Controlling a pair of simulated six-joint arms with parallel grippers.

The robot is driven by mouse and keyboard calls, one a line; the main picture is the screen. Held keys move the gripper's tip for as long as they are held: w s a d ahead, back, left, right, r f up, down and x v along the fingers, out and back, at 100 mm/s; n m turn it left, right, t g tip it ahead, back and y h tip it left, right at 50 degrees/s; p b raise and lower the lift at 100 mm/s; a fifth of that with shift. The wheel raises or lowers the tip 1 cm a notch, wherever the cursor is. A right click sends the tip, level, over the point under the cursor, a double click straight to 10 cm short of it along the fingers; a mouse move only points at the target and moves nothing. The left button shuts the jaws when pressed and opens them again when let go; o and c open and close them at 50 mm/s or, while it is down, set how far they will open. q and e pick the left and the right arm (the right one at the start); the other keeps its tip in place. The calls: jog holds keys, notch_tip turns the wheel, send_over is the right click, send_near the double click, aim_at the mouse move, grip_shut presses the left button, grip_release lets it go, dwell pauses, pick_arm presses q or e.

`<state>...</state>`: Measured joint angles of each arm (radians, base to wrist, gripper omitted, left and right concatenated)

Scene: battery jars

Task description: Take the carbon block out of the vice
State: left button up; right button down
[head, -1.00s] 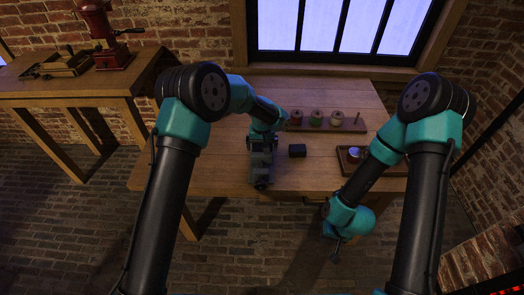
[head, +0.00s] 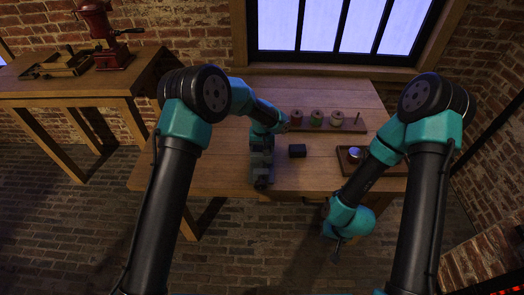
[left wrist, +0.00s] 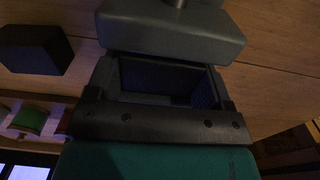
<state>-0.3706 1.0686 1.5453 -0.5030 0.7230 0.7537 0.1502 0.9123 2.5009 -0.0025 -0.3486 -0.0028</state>
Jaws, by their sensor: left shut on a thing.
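The grey vice (head: 262,176) stands near the front edge of the table. In the left wrist view its front jaw (left wrist: 170,27), with a round bar, fills the top. My left gripper (head: 262,150) is right at the vice, its teal wrist just behind. In the left wrist view a dark block, the carbon block (left wrist: 150,78), shows in the gap behind that jaw. My left gripper appears shut on it; the contact is in deep shade. My right gripper (head: 336,252) hangs low in front of the table, its fingers too small to read.
A separate black block (head: 297,151) lies on the table right of the vice. A rack (head: 345,126) with several coloured spools is behind it. A wooden tray (head: 390,171) with a small round jar (head: 355,154) is at the right. The table between is clear.

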pick_arm(q)
jog(key=c, duration=0.3)
jog(key=shift+r, duration=0.15)
jog(key=shift+s+r, duration=0.2)
jog(key=shift+r, duration=0.35)
notch_tip(320, 180, up, 6)
jog(key=shift+f, duration=0.1)
jog(key=s, duration=1.9)
jog(key=shift+s+a+f, duration=0.1)
jog(key=shift+s+a, duration=0.2)
